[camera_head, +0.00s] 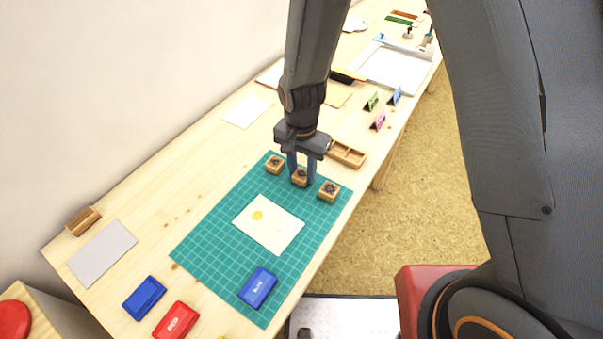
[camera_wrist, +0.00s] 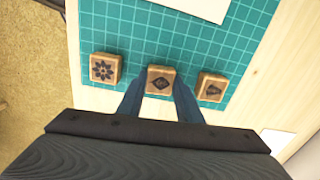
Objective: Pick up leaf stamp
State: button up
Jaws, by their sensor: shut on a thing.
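Three wooden block stamps stand in a row on the green cutting mat (camera_head: 215,240). The middle stamp (camera_wrist: 160,79) has a dark leaf-like diamond mark on its top; it also shows in the head view (camera_head: 300,178). My gripper (camera_head: 300,175) points down over the row and is shut on this middle stamp, one blue finger on each side. In the wrist view, the flower stamp (camera_wrist: 105,68) is to the left and another stamp (camera_wrist: 211,88) with a dark, less clear mark is to the right. Whether the held stamp touches the mat cannot be told.
A white card (camera_head: 275,235) with a yellow print lies on the mat. A blue inkpad (camera_head: 257,287) sits on the mat's near part; another blue inkpad (camera_head: 144,298) and a red one (camera_head: 176,320) are left. A wooden tray (camera_head: 347,154) stands beyond the stamps.

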aim_at(302, 174)
jog(key=shift+r, duration=0.15)
notch_tip(302, 174, up, 10)
jog(key=b, duration=0.1)
jog(key=shift+b, duration=0.35)
